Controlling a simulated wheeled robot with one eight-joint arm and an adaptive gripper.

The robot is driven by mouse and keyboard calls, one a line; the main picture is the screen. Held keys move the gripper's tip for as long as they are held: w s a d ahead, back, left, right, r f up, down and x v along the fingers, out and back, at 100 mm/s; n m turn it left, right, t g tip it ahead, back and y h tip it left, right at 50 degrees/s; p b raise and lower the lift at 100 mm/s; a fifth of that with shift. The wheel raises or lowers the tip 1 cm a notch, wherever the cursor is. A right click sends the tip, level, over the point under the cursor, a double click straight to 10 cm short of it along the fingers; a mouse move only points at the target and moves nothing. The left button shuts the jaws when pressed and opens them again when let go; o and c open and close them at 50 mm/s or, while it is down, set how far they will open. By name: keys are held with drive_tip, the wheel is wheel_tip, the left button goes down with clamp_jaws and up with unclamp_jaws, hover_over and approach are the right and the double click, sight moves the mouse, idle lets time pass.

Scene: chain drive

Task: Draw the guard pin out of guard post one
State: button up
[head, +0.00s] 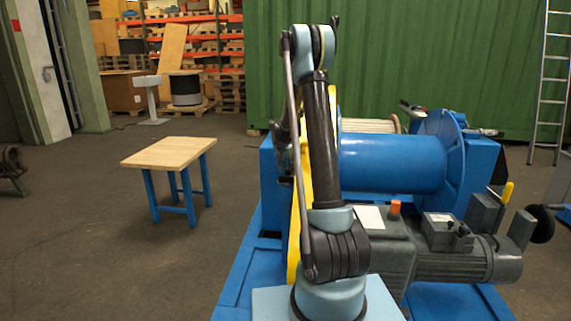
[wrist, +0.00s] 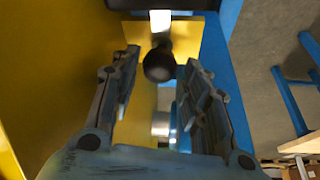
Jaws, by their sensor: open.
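In the wrist view a dark round knob (wrist: 158,64), which looks like the head of the guard pin, stands in front of a yellow plate (wrist: 187,38). My gripper (wrist: 163,60) is open, with one finger on each side of the knob near the fingertips. I see a gap on both sides, and nothing is held. The pin's shank and guard post one are not clearly visible. The large yellow guard (head: 294,235) also shows in the head view, partly behind my arm. My gripper is mostly hidden behind my arm there.
A blue frame (wrist: 228,80) runs close to the right finger. In the head view a blue drum (head: 390,163) and a grey motor (head: 450,265) lie right of my arm. A wooden-topped table (head: 168,152) stands at left, with open floor around it.

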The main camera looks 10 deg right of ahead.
sight(288, 169)
drive_tip(key=shift+x, duration=1.8)
drive_tip(key=c, duration=0.9)
drive_tip(key=shift+r, duration=0.1)
